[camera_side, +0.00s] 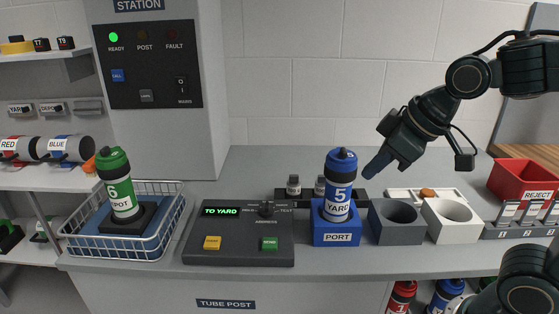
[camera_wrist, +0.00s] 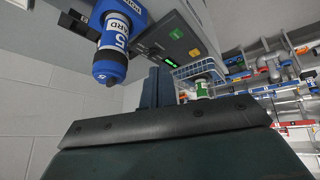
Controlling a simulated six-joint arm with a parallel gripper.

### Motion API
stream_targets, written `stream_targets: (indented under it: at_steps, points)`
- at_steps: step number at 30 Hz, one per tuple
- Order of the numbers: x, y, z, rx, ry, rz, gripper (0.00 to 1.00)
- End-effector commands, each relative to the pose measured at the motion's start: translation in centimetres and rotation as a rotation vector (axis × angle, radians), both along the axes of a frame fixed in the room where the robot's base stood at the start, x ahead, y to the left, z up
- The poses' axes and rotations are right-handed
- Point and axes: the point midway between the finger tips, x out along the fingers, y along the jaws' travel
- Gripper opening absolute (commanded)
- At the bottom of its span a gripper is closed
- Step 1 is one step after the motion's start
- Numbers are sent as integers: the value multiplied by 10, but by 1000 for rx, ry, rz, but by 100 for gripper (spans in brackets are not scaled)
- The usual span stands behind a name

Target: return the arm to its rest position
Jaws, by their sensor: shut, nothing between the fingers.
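My gripper (camera_side: 374,169) is shut and empty. It points down and left, just right of the upper part of a blue carrier marked 5 YARD (camera_side: 340,184). A small gap shows between them in the side view. The carrier stands upright in the blue PORT block (camera_side: 336,237). In the wrist view the gripper fingers (camera_wrist: 156,88) are together, and the blue carrier (camera_wrist: 112,42) is at the upper left, apart from them.
A grey holder (camera_side: 396,234) and a white holder (camera_side: 450,230) stand right of the port. A control box reading TO YARD (camera_side: 238,250) is left of it. A wire basket (camera_side: 165,237) holds a green carrier (camera_side: 119,185). A red REJECT bin (camera_side: 522,179) is at right.

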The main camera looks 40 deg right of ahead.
Motion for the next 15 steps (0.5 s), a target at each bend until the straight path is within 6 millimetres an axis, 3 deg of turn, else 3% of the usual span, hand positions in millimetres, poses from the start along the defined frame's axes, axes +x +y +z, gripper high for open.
stream_targets:
  at_steps: [6,15]
  points:
    - [-53,-15,-3,48,34,-144,0]
    - [-92,-22,-11,87,67,-257,0]
